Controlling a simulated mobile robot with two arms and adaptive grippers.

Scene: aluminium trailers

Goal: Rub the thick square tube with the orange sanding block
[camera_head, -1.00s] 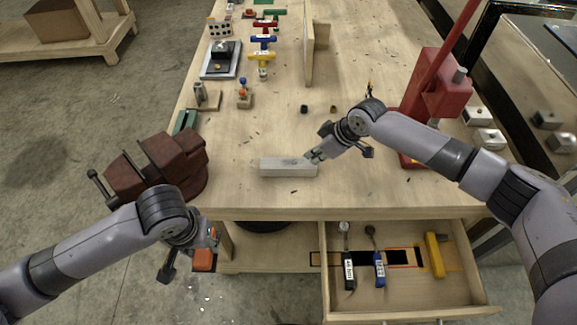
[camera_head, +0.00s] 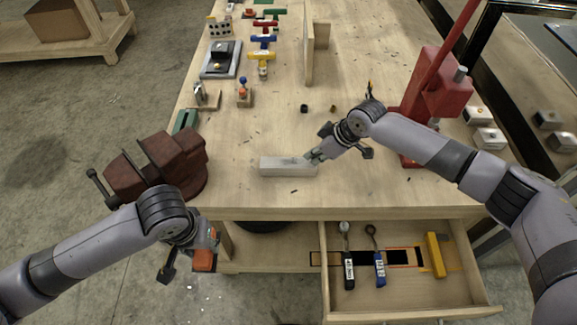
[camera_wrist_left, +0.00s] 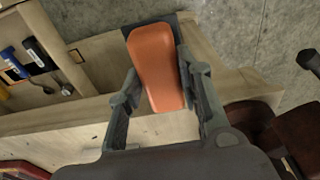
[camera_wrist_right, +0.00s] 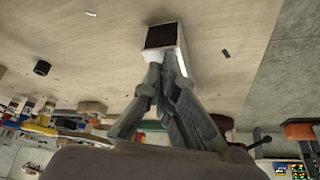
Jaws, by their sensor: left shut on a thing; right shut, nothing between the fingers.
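The thick square tube (camera_head: 280,167) lies flat on the workbench near its front edge, pale grey. Its dark open end (camera_wrist_right: 161,36) shows in the right wrist view. My right gripper (camera_head: 313,156) is shut and empty at the tube's right end; its fingertips (camera_wrist_right: 160,72) look close to or touching the tube, and I cannot tell which. My left gripper (camera_head: 208,247) is shut on the orange sanding block (camera_wrist_left: 156,65), off the bench's front left, below the vise. The block also shows in the head view (camera_head: 203,261), partly hidden by the gripper.
A rusty red vise (camera_head: 158,165) stands at the bench's left corner. A red press (camera_head: 425,100) stands at right. An open drawer (camera_head: 400,300) holds several tools below the front edge. Clamps and an upright board (camera_head: 309,50) stand further back. The bench behind the tube is mostly clear.

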